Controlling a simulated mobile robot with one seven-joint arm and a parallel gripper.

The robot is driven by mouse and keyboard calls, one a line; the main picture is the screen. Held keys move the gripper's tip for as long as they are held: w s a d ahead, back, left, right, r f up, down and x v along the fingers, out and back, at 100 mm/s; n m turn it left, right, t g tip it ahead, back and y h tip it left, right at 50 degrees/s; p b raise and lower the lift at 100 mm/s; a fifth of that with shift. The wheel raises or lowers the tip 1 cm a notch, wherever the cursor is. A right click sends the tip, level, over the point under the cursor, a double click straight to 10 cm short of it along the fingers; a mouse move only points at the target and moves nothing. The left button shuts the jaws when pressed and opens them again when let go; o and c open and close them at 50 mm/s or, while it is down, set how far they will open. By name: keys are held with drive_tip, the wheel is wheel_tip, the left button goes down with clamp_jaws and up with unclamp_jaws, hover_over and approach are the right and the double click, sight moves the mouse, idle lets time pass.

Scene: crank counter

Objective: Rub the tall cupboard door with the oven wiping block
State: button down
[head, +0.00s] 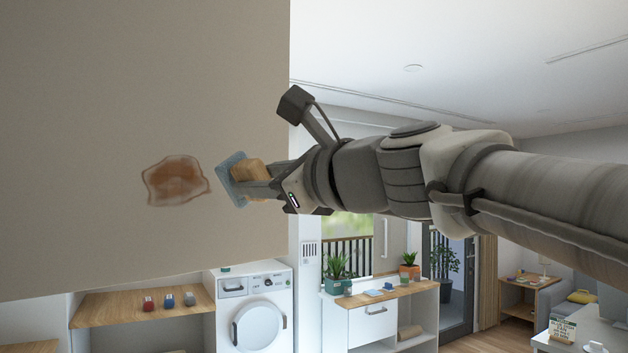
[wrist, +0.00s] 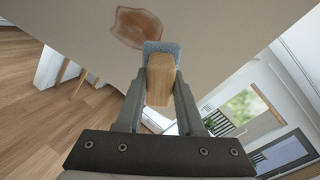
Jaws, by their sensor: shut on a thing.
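The tall cupboard door (head: 110,90) is a large flat beige panel filling the left of the head view. It also fills the top of the wrist view (wrist: 220,30). A reddish-brown stain (head: 175,182) marks its lower part and shows in the wrist view (wrist: 135,24). My gripper (head: 262,182) is shut on the wiping block (head: 247,171), a wooden grip with a blue-grey pad facing the door. In the head view the pad is just right of the stain. In the wrist view the block (wrist: 160,82) sits between both fingers. I cannot tell whether the pad touches the door.
Below the door stand a wooden shelf (head: 110,305) with small red and blue items and a white washing machine (head: 255,318). A white cabinet (head: 372,322) with plants stands farther right by the window. The space around my gripper looks free.

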drive_tip(key=shift+g, duration=0.3)
drive_tip(key=p+x, duration=0.1)
drive_tip(key=x, duration=0.1)
drive_tip(key=p+x, duration=0.1)
drive_tip(key=r+p+x, duration=0.1)
drive_tip(key=x, duration=0.1)
drive_tip(key=shift+w+a+f, duration=0.1)
drive_tip(key=shift+w+a, duration=0.05)
drive_tip(key=shift+w, duration=0.25)
drive_tip(key=shift+x, duration=0.75)
drive_tip(key=shift+p+x, duration=0.5)
drive_tip(key=shift+x, duration=0.55)
drive_tip(key=shift+s, duration=0.1)
